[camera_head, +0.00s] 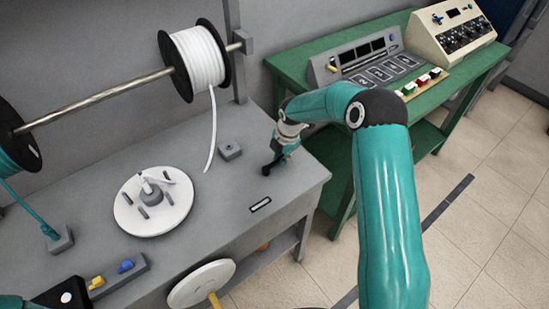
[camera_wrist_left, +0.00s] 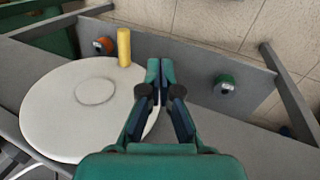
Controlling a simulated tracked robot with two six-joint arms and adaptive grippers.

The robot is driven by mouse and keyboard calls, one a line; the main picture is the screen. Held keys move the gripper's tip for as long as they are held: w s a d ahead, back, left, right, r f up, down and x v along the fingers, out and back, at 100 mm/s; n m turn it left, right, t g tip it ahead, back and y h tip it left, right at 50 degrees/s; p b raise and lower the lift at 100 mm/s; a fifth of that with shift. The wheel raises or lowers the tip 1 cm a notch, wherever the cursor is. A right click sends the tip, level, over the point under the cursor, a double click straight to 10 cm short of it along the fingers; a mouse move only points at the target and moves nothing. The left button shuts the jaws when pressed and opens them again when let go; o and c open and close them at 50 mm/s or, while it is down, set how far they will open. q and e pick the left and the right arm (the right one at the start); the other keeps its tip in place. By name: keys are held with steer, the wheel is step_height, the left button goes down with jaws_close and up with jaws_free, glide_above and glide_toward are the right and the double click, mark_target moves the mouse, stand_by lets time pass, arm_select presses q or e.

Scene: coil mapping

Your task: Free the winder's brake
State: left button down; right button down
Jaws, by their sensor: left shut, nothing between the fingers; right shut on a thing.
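The winder's white disc (camera_head: 128,215) lies on the grey bench, with a hub and several pegs on top. A white crank wheel (camera_head: 192,291) with a yellow handle (camera_head: 214,301) is on the bench front. The wheel (camera_wrist_left: 60,125) and its yellow handle (camera_wrist_left: 124,47) also show in the left wrist view. My left gripper (camera_wrist_left: 160,66) is shut and empty, in front of the wheel's edge, right of the handle. My right gripper (camera_head: 269,166) is shut on a small dark part low over the bench's right end. The fingers hide most of that part. I cannot make out which part is the brake.
A white spool (camera_head: 198,58) hangs on a rod behind, its strand hanging to the bench. A small grey block (camera_head: 230,150) stands left of my right gripper. An orange button (camera_wrist_left: 103,45) and a green button (camera_wrist_left: 224,85) are on the front panel. A green table (camera_head: 300,75) holds consoles.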

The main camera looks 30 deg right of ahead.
steer(key=c, duration=1.1)
jaws_free()
steer(key=shift+w, duration=0.1)
steer(key=shift+c, duration=0.2)
step_height(320, 180, up, 12)
steer(key=s, duration=0.2)
steer(key=shift+s+d, duration=0.15)
steer(key=shift+f, duration=0.2)
